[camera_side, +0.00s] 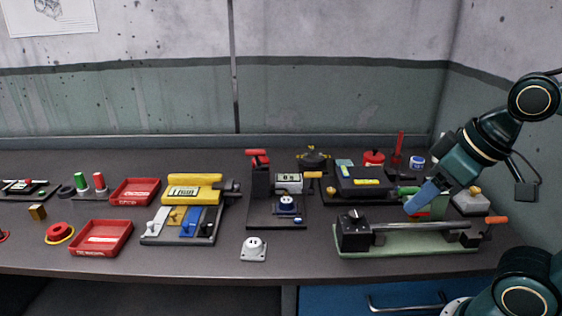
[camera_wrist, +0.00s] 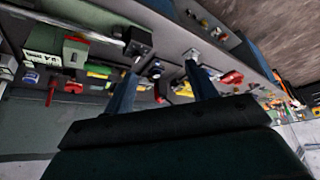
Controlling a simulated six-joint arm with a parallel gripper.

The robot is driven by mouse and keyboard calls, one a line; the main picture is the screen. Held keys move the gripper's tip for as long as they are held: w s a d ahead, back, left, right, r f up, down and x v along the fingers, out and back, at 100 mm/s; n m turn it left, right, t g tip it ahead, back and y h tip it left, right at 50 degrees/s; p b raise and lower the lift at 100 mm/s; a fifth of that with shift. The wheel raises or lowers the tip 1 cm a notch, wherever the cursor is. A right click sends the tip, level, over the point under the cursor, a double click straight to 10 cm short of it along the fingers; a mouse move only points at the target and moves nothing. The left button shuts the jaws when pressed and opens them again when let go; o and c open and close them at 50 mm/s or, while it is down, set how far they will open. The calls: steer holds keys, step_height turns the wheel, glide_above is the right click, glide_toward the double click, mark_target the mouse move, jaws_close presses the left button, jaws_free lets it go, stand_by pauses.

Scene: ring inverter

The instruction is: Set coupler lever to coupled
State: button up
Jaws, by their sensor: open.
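No lever carries a readable coupler label, so I cannot tell which one is the coupler lever. An orange-handled lever (camera_side: 495,220) sticks out at the right end of the green-based rail fixture (camera_side: 400,248). A green handle (camera_side: 408,190) sits at the right of a dark box with yellow labels (camera_side: 362,181). A red-topped lever (camera_side: 258,157) stands on a black unit further left. My gripper (camera_side: 415,209) is above the rail fixture, beside the green handle, and tilted down to the left. Its blue fingers stand apart and empty in the wrist view (camera_wrist: 160,70).
Red trays (camera_side: 128,222), a yellow device (camera_side: 193,190) and a row of coloured switches (camera_side: 183,224) fill the left of the bench. A red upright handle (camera_side: 398,147) stands behind my gripper. A white socket (camera_side: 254,250) sits near the front. Bare bench lies left of the rail fixture.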

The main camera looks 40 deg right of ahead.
steer(key=shift+w+r, duration=0.15)
steer(key=shift+w, duration=0.05)
steer(key=c, duration=0.7)
steer(key=shift+w+d+r, duration=0.15)
steer(key=shift+w+r, duration=0.05)
steer(key=shift+w, duration=0.1)
steer(key=c, duration=0.4)
steer(key=w+d+r, duration=0.1)
steer(key=w, duration=0.2)
steer(key=w+r+m, duration=0.1)
steer(key=w, duration=0.1)
steer(key=w+d+r+m, duration=0.1)
steer(key=w, duration=0.2)
steer(key=shift+w+d+r+g+h, duration=0.3)
steer(key=shift+d+r+h, duration=0.05)
steer(key=shift+r+h, duration=0.05)
jaws_close()
steer(key=w+d+f+m, duration=0.2)
steer(key=w+d, duration=0.2)
steer(key=w, duration=0.4)
steer(key=w+d+f+m+g+h, duration=0.1)
steer(key=w+d, duration=0.3)
steer(key=w, duration=0.5)
steer(key=w+d+f+m+g+h, duration=0.1)
steer(key=w+d+f+m, duration=0.2)
steer(key=w, duration=0.6)
steer(key=shift+w+d+f+m, duration=0.15)
steer(key=shift+d+f+m, duration=0.3)
steer(key=shift+d, duration=0.45)
steer(key=shift+r, duration=0.1)
